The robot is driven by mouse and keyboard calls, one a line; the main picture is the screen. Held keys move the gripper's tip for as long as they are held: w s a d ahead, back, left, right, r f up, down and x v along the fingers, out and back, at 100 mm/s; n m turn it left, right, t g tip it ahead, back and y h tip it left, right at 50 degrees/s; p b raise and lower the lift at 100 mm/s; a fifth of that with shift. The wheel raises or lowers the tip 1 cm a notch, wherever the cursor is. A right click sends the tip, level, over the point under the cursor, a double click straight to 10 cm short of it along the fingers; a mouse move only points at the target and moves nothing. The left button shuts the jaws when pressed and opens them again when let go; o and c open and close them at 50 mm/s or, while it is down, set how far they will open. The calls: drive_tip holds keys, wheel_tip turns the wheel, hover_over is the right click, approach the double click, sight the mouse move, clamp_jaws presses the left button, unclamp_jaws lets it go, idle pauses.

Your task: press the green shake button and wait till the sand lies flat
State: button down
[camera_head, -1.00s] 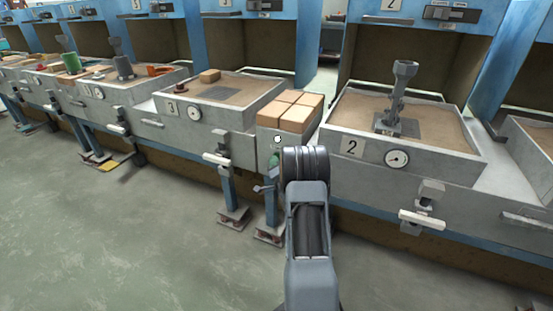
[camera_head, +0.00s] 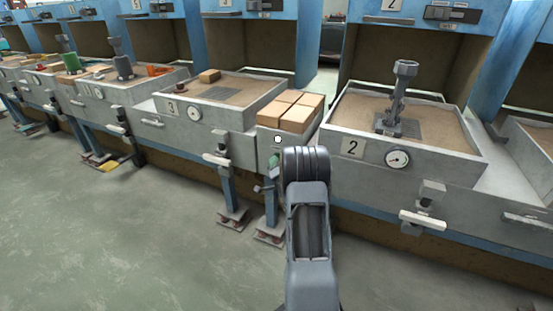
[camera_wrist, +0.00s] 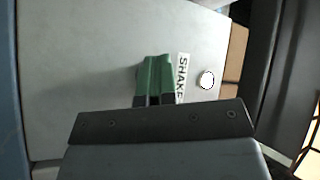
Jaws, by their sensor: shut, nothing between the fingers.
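A green patch (camera_head: 274,160) shows on the grey panel below the bricks, taken as the shake button. In the wrist view, my gripper (camera_wrist: 154,74) is shut, its two fingers side by side, with green and dark parts. They reach the panel beside the white SHAKE label (camera_wrist: 182,78). I cannot tell finger from button there, nor whether they touch. A white round disc (camera_head: 278,139) sits above the patch; it also shows in the wrist view (camera_wrist: 206,79). Sand (camera_head: 355,110) fills box 2 and looks mostly level around a grey metal casting (camera_head: 398,100). My fingers are hidden in the head view.
Pale bricks (camera_head: 290,112) lie on top of the panel between box 2 (camera_head: 345,147) and box 3 (camera_head: 215,137). Box 3 holds sand, a grid plate (camera_head: 218,95) and a small block (camera_head: 209,76). The floor at left is clear.

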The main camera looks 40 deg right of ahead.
drive_tip(key=shift+s+a+r, duration=0.15)
drive_tip(key=shift+s+r, duration=0.1)
drive_tip(key=shift+s, duration=0.05)
drive_tip(key=shift+a+f, duration=0.1)
drive_tip(key=shift+a, duration=0.35)
drive_tip(key=a, duration=0.1)
drive_tip(key=s+a, duration=0.1)
drive_tip(key=a, duration=0.1)
drive_tip(key=s+a, duration=0.1)
drive_tip(key=shift+s+a, duration=0.15)
drive_tip(key=shift+s, duration=0.1)
idle(0.7)
